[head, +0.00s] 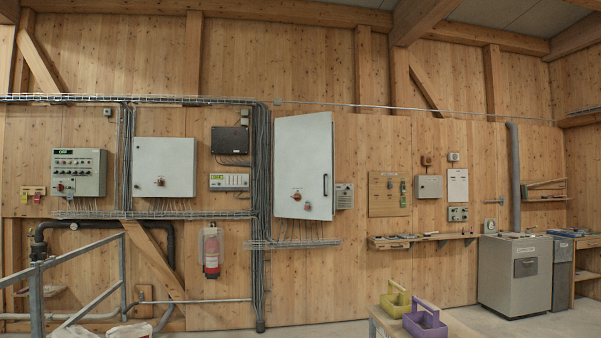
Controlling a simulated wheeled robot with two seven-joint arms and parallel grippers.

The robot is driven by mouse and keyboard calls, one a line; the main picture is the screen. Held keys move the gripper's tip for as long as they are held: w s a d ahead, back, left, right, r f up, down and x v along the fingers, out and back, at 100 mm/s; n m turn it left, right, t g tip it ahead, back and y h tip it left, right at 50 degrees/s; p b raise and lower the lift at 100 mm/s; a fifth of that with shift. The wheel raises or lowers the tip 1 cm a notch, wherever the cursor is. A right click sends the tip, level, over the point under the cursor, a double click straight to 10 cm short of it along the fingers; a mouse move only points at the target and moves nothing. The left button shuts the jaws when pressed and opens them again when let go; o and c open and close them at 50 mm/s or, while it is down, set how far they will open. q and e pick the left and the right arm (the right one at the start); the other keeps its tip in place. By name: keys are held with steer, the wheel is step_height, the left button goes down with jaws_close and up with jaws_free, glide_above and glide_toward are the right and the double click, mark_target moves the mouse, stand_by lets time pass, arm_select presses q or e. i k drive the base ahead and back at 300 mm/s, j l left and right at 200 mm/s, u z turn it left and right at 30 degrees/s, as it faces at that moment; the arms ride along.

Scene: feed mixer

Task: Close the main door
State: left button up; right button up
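A pale grey wall cabinet door (303,150) is at the middle of the head view, with a dark vertical handle (325,185) near its right edge and a reddish rotary knob (296,195) low on its face. Its right edge looks taller than its left, so the door appears to stand partly open, swung out from the left side. The cabinet's inside is hidden behind it. A second pale grey cabinet (165,160) to the left looks flat and shut. Neither of my grippers is in view.
A metal railing (80,262) stands at the lower left. A yellow-green tote (396,299) and a purple tote (425,321) sit on a table at the bottom. A grey machine (514,280) stands right.

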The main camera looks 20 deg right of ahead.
mark_target(303, 155)
steer(key=i+l+z, duration=0.2)
steer(key=i, duration=0.15)
steer(key=i+z, duration=0.2)
steer(key=i, duration=0.15)
steer(key=i+l+z, duration=0.1)
steer(key=i+z, duration=0.2)
steer(key=i, duration=1.65)
